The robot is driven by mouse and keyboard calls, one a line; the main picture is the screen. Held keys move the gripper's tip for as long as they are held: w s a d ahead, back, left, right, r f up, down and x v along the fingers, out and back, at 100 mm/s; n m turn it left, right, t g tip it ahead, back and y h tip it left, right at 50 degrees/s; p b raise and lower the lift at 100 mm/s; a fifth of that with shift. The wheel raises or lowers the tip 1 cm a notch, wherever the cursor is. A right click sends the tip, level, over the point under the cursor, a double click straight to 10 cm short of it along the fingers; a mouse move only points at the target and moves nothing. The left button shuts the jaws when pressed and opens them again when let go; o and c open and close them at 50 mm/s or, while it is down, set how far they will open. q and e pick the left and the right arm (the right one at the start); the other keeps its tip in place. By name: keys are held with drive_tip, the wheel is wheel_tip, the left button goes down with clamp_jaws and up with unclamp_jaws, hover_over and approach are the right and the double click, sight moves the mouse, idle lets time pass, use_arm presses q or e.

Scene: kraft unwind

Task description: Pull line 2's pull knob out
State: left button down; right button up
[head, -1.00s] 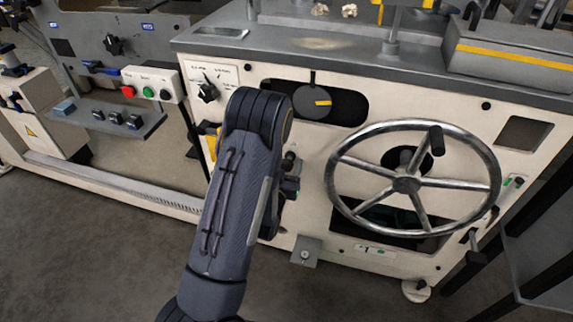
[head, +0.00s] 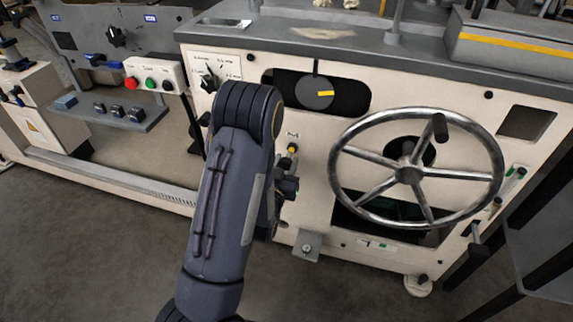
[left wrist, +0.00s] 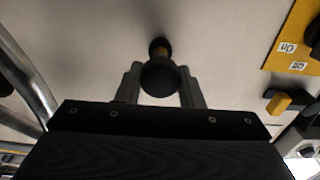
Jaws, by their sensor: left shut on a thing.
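The pull knob (left wrist: 160,78) has a black round head on a stem with a yellow-brass band, and stands out from the pale panel. In the left wrist view my left gripper (left wrist: 161,88) is shut on it, one finger on each side of the head. In the head view a black knob with a yellow band (head: 291,150) shows just right of my arm, under a small "Pull" label (head: 293,135). My left gripper is mostly hidden behind my own forearm there. I cannot read a line number by the knob. My right gripper is not in view.
A large metal handwheel (head: 408,174) stands out to the right of the knob. A rotary switch (head: 208,81) and a red, green and white button box (head: 152,79) are to the left. A yellow On/Off plate (left wrist: 292,40) is at the right of the wrist view.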

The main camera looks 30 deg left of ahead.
use_arm(q)
drive_tip(key=shift+s+f, duration=0.1)
drive_tip(key=c, duration=1)
unclamp_jaws()
drive_tip(key=shift+s, duration=0.1)
drive_tip(key=v, duration=0.7)
drive_tip(key=shift+s, duration=0.35)
